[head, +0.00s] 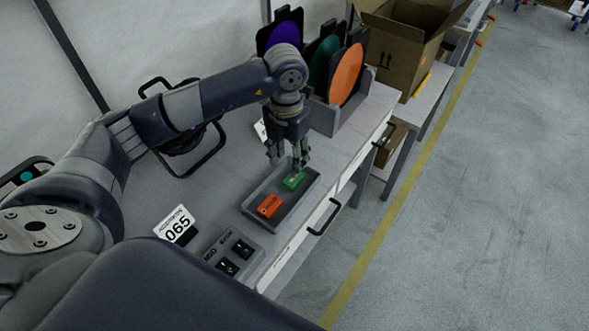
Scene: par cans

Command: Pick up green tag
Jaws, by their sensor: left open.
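The green tag (293,181) lies in the far part of a grey tray (252,212) on the workbench. An orange tag (269,206) lies nearer in the same tray. My left gripper (286,168) points down over the far end of the tray, open, with its fingertips close to the green tag. One finger is beside or just above the tag; I cannot tell whether it touches. My right gripper is not in view.
A rack (325,117) with purple, green and orange discs stands behind my gripper. A cardboard box (402,45) is farther back. A card reading 065 (176,225) and a switch panel (234,254) are nearer. Black handles (325,217) stick out from the bench front.

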